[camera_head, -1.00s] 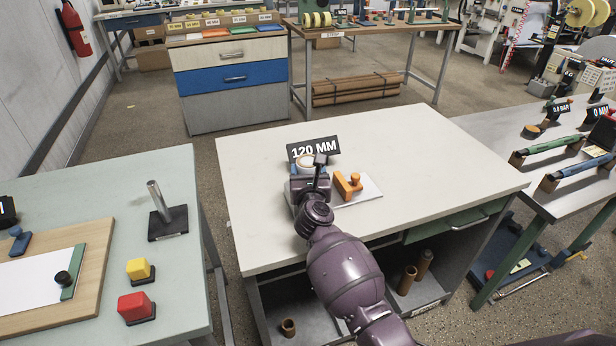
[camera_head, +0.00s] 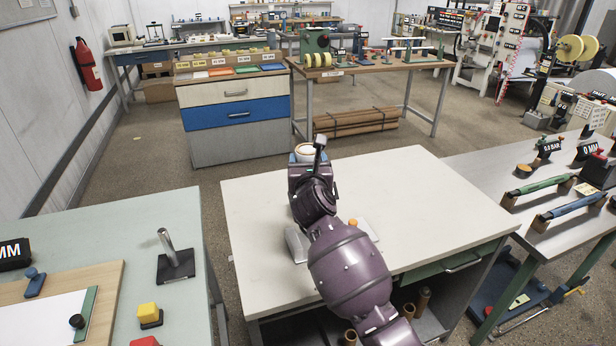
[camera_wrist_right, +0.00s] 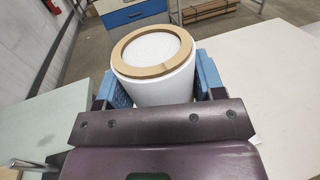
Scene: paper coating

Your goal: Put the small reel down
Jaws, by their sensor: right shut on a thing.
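The small reel is a short white roll with a brown ring at its top. It shows in the right wrist view (camera_wrist_right: 152,90), and its top shows in the head view (camera_head: 307,150). My right gripper (camera_head: 305,158) is shut on it, with a blue finger on each side. The reel looks upright, held above the white-topped table (camera_head: 420,200). My arm hides part of a pale plate (camera_head: 297,244) with an orange-knobbed block (camera_head: 352,222) on that table. My left gripper is not in view.
On the left table a metal rod (camera_head: 167,240) stands on a black base, near a yellow button (camera_head: 148,312). The right bench holds green and blue rollers (camera_head: 568,207). The white table's right side is clear.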

